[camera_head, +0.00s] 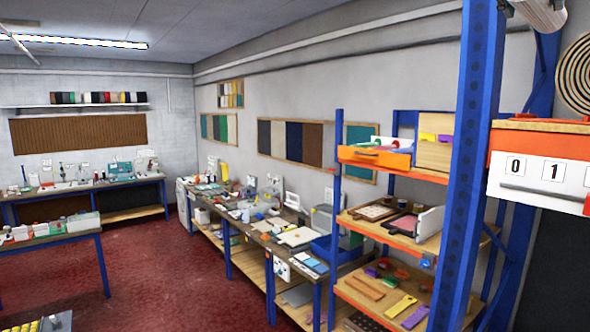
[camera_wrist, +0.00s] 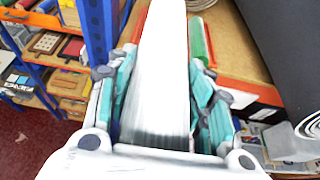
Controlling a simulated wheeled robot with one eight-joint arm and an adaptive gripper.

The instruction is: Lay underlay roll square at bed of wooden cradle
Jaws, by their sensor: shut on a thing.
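In the wrist view my gripper (camera_wrist: 160,110) has its teal-padded fingers closed on both sides of a long white piece (camera_wrist: 163,70). It looks like the underlay roll, and it runs away from me between the fingers to the top edge. Its far end is cut off by the frame. A wooden surface (camera_wrist: 245,45) lies beyond and to the right of the fingers. I cannot tell whether it belongs to the wooden cradle, and I cannot make out the cradle's bed. My gripper does not show in the head view.
A green cylinder (camera_wrist: 197,40) lies just right of the held piece. A large dark grey form (camera_wrist: 285,45) and a coiled end (camera_wrist: 310,125) stand at right. A blue-posted shelf (camera_head: 471,150) holds an orange bin (camera_head: 375,157). Red floor (camera_head: 150,270) is open at left.

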